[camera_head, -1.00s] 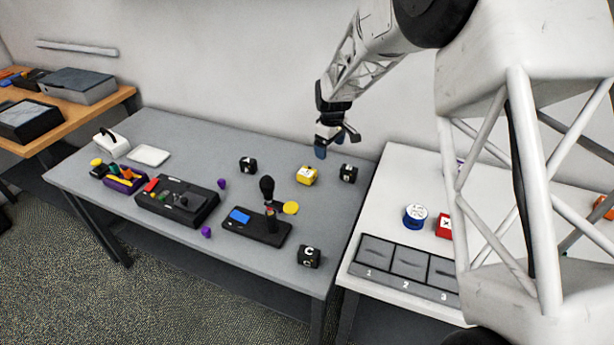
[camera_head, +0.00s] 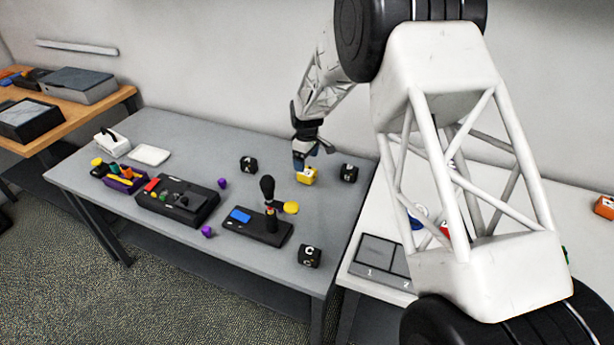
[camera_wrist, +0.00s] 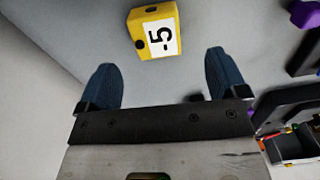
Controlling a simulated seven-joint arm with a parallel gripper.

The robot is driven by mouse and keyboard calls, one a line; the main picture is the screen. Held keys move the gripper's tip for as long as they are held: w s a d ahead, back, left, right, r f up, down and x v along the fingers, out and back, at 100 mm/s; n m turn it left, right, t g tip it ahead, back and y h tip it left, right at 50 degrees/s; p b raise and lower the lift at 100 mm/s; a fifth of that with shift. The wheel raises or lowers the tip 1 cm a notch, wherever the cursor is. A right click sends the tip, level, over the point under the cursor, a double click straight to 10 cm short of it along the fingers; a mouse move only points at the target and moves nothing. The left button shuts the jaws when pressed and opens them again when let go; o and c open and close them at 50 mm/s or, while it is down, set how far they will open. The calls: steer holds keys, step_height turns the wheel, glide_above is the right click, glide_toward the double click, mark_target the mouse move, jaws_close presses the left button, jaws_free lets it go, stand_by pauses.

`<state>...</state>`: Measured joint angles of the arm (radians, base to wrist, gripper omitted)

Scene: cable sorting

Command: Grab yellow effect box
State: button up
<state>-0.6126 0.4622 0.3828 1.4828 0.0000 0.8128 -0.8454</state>
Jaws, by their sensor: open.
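The yellow effect box (camera_head: 307,177) sits on the grey table, toward its back right. In the wrist view the yellow box (camera_wrist: 141,30) shows a white label with a dark marking, ahead of the gap between the fingers. My gripper (camera_head: 311,158) is right above and behind the box in the head view, partly overlapping it there. In the wrist view my gripper (camera_wrist: 163,75) is open, with two blue fingertips spread apart and nothing between them.
Black lettered boxes stand left (camera_head: 248,165), right (camera_head: 348,172) and in front (camera_head: 309,256) of the yellow box. A white table (camera_head: 352,283) with a numbered tray adjoins right.

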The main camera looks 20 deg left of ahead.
mark_target(307, 171)
steer(key=shift+f, duration=1.05)
steer(key=shift+f, duration=0.1)
steer(key=shift+w+f, duration=0.15)
steer(key=shift+f, duration=1.1)
steer(key=shift+w+f, duration=0.1)
steer(key=shift+f, duration=1.15)
steer(key=shift+c, duration=0.3)
steer(key=c, duration=1)
steer(key=shift+r, duration=0.2)
